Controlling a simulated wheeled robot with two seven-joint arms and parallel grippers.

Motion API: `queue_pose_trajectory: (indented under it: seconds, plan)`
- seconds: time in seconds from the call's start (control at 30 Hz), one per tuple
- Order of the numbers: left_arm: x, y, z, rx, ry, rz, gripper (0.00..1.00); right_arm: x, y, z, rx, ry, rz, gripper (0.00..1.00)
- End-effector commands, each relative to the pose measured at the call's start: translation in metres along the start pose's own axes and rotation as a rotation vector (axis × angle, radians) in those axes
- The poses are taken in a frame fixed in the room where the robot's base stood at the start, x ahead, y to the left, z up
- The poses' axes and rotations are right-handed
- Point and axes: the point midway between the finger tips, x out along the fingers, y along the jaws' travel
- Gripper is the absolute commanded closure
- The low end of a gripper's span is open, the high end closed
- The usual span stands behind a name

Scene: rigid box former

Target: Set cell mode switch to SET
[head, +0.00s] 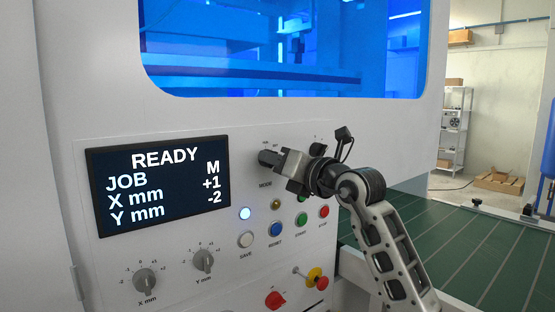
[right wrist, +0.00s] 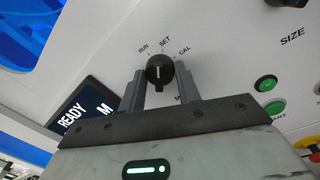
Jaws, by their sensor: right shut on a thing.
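The mode switch (right wrist: 160,68) is a black round knob on the white panel, with RUN, SET and CAL printed around it. My right gripper (right wrist: 161,84) has one grey finger on each side of the knob and is shut on it. A pale mark shows on the knob's face, but I cannot tell for certain which label it points to. In the head view, the right gripper (head: 276,159) is at the panel above the MODE label, and it partly hides the knob. My left gripper is not in view.
The display (head: 160,184) reads READY, JOB M, X mm +1, Y mm -2. Below are the X knob (head: 145,280), Y knob (head: 203,261), white SAVE button (head: 246,240), blue RESET button (head: 275,229) and a red knob (head: 274,299). A green slatted surface (head: 450,245) lies right.

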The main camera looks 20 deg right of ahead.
Motion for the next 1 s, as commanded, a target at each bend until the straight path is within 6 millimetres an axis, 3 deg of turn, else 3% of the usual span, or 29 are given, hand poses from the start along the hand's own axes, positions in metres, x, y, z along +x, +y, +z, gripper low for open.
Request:
queue_pose_trajectory:
  seconds: [0.3, 0.8, 0.83, 0.87, 0.9, 1.0]
  plan:
    - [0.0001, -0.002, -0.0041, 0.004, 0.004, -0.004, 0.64, 0.0, 0.0005, -0.0004, 0.112, -0.006, -0.001, 0.9]
    - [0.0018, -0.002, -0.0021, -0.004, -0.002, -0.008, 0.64, 0.0, 0.0001, -0.001, 0.128, -0.007, -0.002, 0.9]
    - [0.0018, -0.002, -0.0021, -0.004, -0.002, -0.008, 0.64, 0.0, 0.0, -0.001, 0.128, -0.007, -0.002, 0.59]
    - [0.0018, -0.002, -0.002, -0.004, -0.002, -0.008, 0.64, 0.0, 0.0, -0.001, 0.128, -0.007, -0.002, 0.51]
    - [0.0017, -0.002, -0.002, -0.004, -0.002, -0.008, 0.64, 0.0, 0.0, -0.001, 0.127, -0.007, -0.002, 0.45]
    - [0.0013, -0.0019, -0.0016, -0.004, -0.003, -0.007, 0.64, 0.0, 0.0, -0.0008, 0.127, -0.008, -0.002, 0.45]
